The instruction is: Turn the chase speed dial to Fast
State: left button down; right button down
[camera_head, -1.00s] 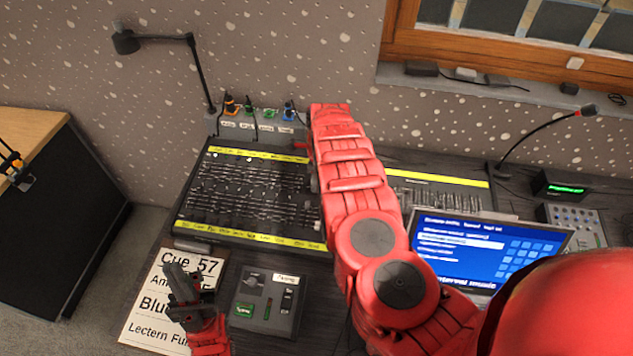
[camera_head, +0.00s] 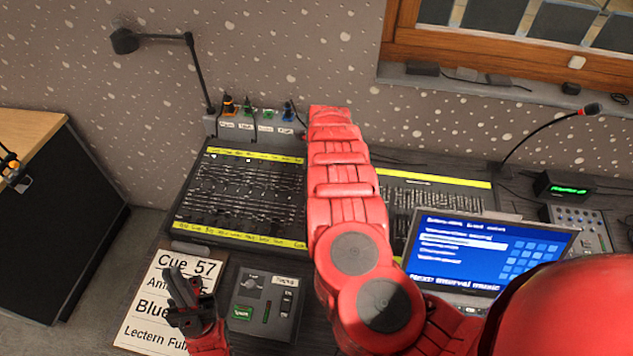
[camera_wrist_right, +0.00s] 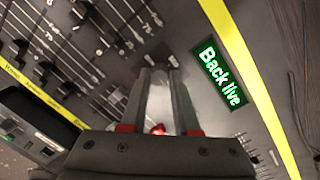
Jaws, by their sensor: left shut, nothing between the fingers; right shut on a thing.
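I cannot read a chase speed label in either view. A small grey control box (camera_head: 270,312) at the front of the desk carries a round knob (camera_head: 252,283), a green button and a slider. My left gripper (camera_head: 181,283) is shut and empty above the printed cue sheet, left of that box. My right arm reaches to the back of the desk in the head view and hides its own gripper there. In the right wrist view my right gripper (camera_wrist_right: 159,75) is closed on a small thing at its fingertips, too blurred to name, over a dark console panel.
A green "Back live" sign (camera_wrist_right: 220,76) lies right of the right fingers. A fader console (camera_head: 245,195) stands left of my right arm. The laptop (camera_head: 480,250) and a gooseneck microphone (camera_head: 540,140) are on the right. The cue sheet (camera_head: 150,325) lies front left.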

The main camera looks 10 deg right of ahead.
dwell(0.4)
jog(key=c, duration=0.7)
grip_release()
jog(key=shift+o, duration=0.2)
notch_tip(320, 180, up, 17)
jog(key=s+b, duration=0.2)
jog(key=shift+d+r+b, duration=0.15)
jog(key=shift+d+b, duration=0.2)
jog(key=shift+d, duration=0.05)
